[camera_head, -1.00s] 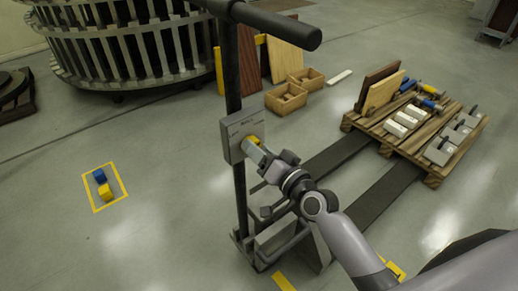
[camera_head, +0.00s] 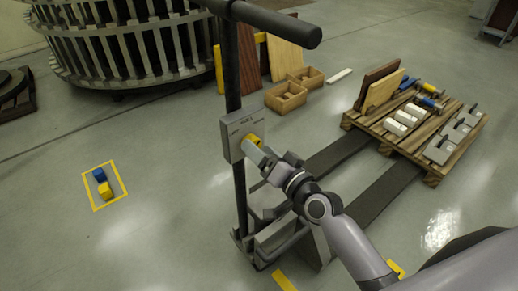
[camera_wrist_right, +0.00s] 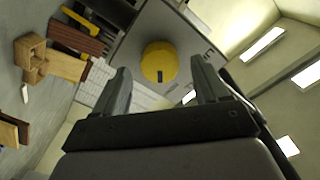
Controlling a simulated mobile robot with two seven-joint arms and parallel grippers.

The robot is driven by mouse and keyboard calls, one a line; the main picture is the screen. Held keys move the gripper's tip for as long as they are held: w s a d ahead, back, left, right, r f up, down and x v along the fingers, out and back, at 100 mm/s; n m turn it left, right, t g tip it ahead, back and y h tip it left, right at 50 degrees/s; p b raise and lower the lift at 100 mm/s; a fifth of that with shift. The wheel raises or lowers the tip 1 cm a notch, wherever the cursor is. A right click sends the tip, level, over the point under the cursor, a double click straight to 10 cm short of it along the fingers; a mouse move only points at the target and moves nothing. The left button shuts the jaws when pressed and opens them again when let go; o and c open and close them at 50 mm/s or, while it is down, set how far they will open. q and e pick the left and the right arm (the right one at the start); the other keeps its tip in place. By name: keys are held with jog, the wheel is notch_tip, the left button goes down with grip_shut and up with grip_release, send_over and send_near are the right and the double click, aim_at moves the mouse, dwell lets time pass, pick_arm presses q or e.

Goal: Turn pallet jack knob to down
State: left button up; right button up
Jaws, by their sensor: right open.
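The pallet jack (camera_head: 236,70) stands upright with a grey control box on its handle column. The yellow knob (camera_head: 252,142) is on the front of the grey box (camera_head: 236,130). In the right wrist view the round yellow knob (camera_wrist_right: 159,62) has a dark mark near its lower edge. My right gripper (camera_head: 258,150) is at the knob in the head view. In the wrist view its two open fingers (camera_wrist_right: 160,85) stand to either side of the knob, with gaps between. Whether the fingertips reach past the knob's face is unclear. My left gripper is not in view.
The jack's forks run under a wooden pallet (camera_head: 432,172) loaded with boards, tools and blocks. Wooden boxes (camera_head: 286,98) lie behind the jack. Yellow and blue blocks (camera_head: 103,184) sit in a yellow floor square at left. The floor between is clear.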

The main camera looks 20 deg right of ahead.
jog(key=shift+v, duration=3)
jog(key=s+d+f+n+g+h+p, duration=0.2)
jog(key=s+f+n+g+p, duration=0.3)
jog(key=s+f, duration=0.9)
jog(key=s+n+g+h, duration=0.1)
jog(key=s, duration=0.2)
jog(key=shift+s+n+h, duration=0.2)
jog(key=shift+n+h, duration=0.2)
